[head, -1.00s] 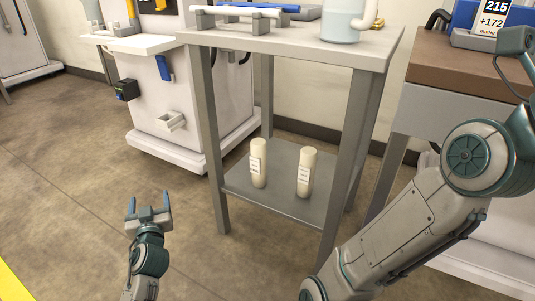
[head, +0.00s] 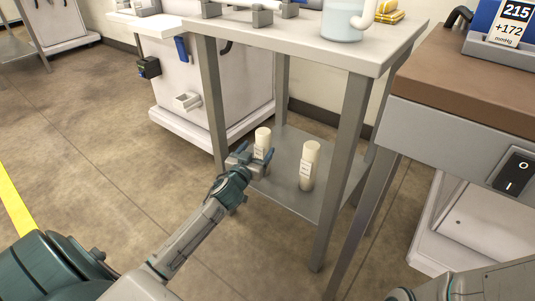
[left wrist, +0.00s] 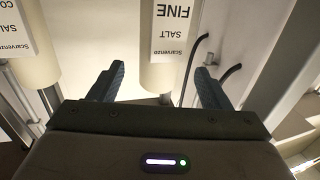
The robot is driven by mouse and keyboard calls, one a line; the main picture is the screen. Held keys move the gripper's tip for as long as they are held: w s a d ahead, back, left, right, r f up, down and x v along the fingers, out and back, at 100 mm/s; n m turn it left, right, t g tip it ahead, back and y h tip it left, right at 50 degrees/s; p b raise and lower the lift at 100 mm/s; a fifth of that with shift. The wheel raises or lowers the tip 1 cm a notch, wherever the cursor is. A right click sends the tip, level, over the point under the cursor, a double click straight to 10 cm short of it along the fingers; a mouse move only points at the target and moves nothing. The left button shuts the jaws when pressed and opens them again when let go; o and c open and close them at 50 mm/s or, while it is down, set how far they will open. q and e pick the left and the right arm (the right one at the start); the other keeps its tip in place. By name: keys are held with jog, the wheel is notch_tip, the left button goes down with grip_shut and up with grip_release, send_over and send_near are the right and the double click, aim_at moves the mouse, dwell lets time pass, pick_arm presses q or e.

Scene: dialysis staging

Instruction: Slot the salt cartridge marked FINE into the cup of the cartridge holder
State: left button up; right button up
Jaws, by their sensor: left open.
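The FINE salt cartridge (left wrist: 176,40) is a cream cylinder whose label appears upside down in the left wrist view. In the head view it is the left cartridge (head: 263,136) standing on the lower shelf, its lower part hidden by my left gripper (head: 258,152). That gripper is open; in the left wrist view its fingers (left wrist: 158,82) stand apart, with the cartridge beyond and between them, not gripped. My right gripper is out of view.
A second cartridge (head: 309,166), its label partly cut off (left wrist: 35,40), stands to the right on the grey lower shelf (head: 286,191). The table's legs (head: 345,145) and top (head: 290,41) frame the shelf. Open floor lies to the left.

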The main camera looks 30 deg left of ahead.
aim_at(260, 145)
pick_arm(q)
jog(key=shift+w+a, duration=0.1)
jog(key=shift+w, duration=0.45)
jog(key=w, duration=0.1)
jog(key=w+b, duration=0.2)
jog(key=w, duration=0.1)
jog(key=shift+w+a+f, duration=0.1)
jog(key=shift+a, duration=0.25)
jog(key=shift+w, duration=0.15)
jog(key=shift+c, duration=0.4)
jog(key=c, duration=1.4)
